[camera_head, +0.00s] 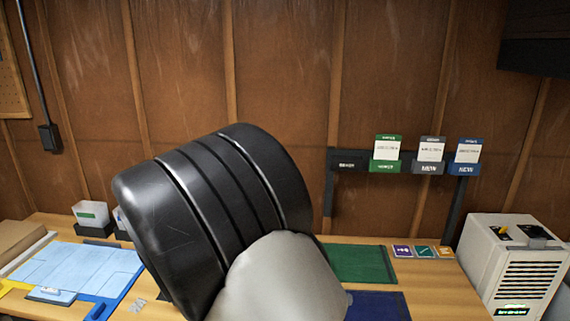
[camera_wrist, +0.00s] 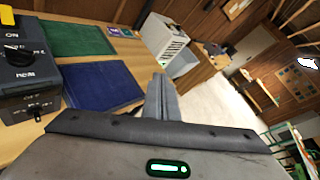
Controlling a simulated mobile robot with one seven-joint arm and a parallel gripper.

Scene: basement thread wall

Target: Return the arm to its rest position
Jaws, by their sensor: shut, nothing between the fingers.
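My gripper (camera_wrist: 163,97) shows in the wrist view with its grey fingers together and nothing between them. It points out past the edge of the wooden table, with the room beyond. In the head view my black and light grey arm (camera_head: 215,205) is large in front of the table and hides its middle. My gripper cannot be made out in that view.
A green mat (camera_head: 358,263) and a blue mat (camera_head: 378,306) lie right of my arm. A white machine (camera_head: 513,262) stands at the far right. Card holders (camera_head: 428,166) hang on the wall. A switch box (camera_wrist: 22,82) is at the wrist view's left.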

